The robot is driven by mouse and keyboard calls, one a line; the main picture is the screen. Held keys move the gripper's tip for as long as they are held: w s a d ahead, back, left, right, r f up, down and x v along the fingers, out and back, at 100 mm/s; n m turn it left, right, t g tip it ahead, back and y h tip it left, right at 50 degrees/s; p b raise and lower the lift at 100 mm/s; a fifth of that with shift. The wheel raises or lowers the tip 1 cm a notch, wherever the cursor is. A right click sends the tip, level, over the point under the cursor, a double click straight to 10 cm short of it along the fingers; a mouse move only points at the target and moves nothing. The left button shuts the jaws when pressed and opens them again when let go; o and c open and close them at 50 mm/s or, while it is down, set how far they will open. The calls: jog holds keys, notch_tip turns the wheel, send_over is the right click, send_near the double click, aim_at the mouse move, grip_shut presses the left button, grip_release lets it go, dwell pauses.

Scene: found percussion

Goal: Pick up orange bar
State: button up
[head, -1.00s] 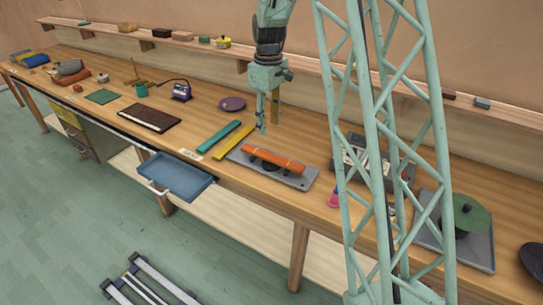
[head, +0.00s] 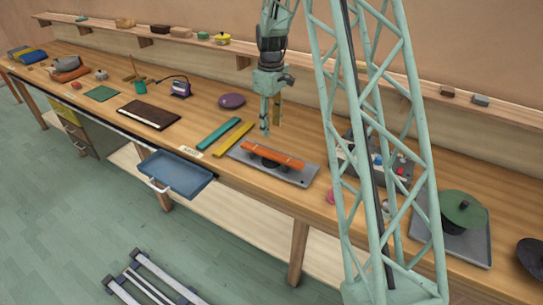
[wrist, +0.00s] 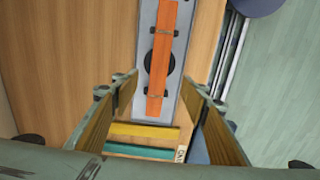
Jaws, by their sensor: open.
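The orange bar (head: 272,153) lies on dark supports on a grey plate (head: 297,178) on the workbench. In the wrist view the orange bar (wrist: 161,62) runs lengthwise up the picture over a dark round part, with bands or clips across it at two places. My gripper (head: 270,120) is open and empty, above the bench just behind the bar in the head view. In the wrist view its two fingers (wrist: 162,112) stand wide apart, with the bar's near end between and beyond them. I cannot tell the exact height above the bar.
A yellow bar (head: 233,139) and a teal bar (head: 218,133) lie left of the plate. An open blue drawer (head: 178,172) juts from the bench front. A purple round object (head: 231,100) lies behind. A box with coloured knobs (head: 380,163) stands right, partly behind my column.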

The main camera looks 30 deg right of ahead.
send_over(272, 153)
jog(key=shift+s+a+f, duration=0.1)
jog(key=shift+a+f, duration=0.05)
jog(key=shift+f, duration=1.9)
jog(key=shift+a+f, duration=0.1)
jog(key=shift+f, duration=1.95)
jog(key=shift+d+f, duration=0.1)
jog(key=shift+f, duration=2.5)
jog(key=c, duration=1)
